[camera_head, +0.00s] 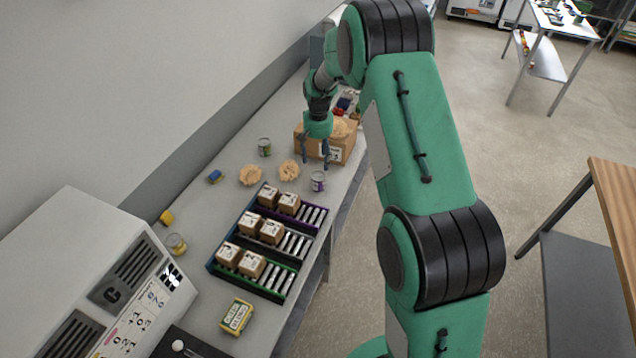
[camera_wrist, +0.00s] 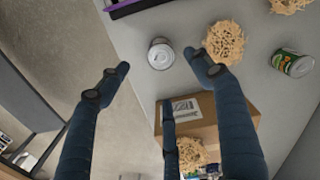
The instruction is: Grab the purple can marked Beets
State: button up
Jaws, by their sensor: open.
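A small can with a purple and white label (camera_head: 318,181) stands upright on the grey counter, near its right edge and just in front of the cardboard box. In the wrist view the can (camera_wrist: 160,54) shows mostly its silver lid; its label is too small to read. My gripper (camera_head: 315,162) points down beside the box, above and behind the can. In the wrist view my gripper (camera_wrist: 155,78) is open and empty, its dark blue fingers spread. The can appears just beyond the gap between the fingertips, apart from them.
The open cardboard box (camera_head: 339,152) holds several items close to my gripper. A green can (camera_head: 264,147) and two straw-coloured nests (camera_head: 250,175) (camera_head: 289,170) stand nearby. A roller rack (camera_head: 268,242) with small boxes lies in front of the can.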

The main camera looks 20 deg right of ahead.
aim_at(318, 176)
notch_tip(318, 176, down, 8)
jog(key=shift+f, duration=0.1)
dwell(0.4)
jog(key=shift+w+f, duration=0.1)
jog(key=shift+f, duration=2.45)
jog(key=c, duration=1.4)
